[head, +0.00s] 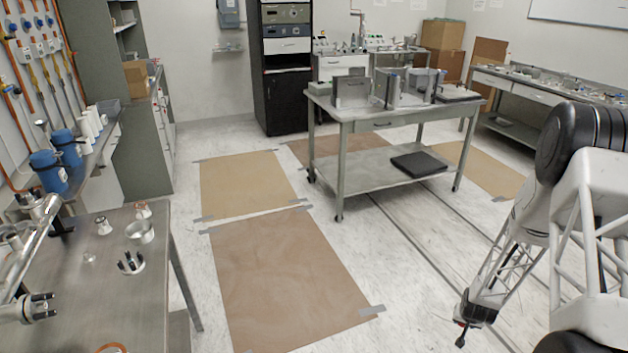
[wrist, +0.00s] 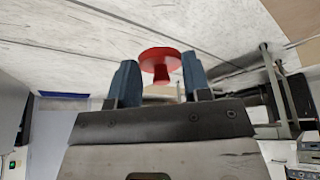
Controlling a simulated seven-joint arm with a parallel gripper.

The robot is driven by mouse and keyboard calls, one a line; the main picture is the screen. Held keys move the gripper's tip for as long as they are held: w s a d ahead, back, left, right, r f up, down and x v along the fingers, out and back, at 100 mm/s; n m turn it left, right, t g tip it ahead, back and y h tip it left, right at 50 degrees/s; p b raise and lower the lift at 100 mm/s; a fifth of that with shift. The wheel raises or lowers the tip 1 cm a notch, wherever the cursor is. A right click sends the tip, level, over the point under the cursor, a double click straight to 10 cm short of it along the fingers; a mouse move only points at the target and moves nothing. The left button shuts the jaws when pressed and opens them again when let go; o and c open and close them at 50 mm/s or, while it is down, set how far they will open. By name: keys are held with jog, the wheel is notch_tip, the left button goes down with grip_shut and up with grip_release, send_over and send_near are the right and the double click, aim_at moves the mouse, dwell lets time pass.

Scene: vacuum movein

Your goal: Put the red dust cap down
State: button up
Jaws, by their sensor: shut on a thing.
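The red dust cap (wrist: 160,60) shows in the wrist view as a round flange with a short, narrower stem. It is held at the fingertips of my gripper (wrist: 160,80), between the two blue-grey fingers. The fingers stand apart with the cap between them, and part of their contact with it is hidden. In the head view, my gripper (head: 463,322) hangs low at the right over the floor, away from the tables. The cap is too small to make out clearly there.
A steel table (head: 95,290) at the left carries several metal fittings. A grey wheeled workbench (head: 385,123) with boxes and instruments stands in the middle. A long bench (head: 535,92) stands at the back right. Brown sheets (head: 285,280) lie taped to the pale floor.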

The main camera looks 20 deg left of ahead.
jog(key=shift+w+r, duration=0.1)
dwell(0.3)
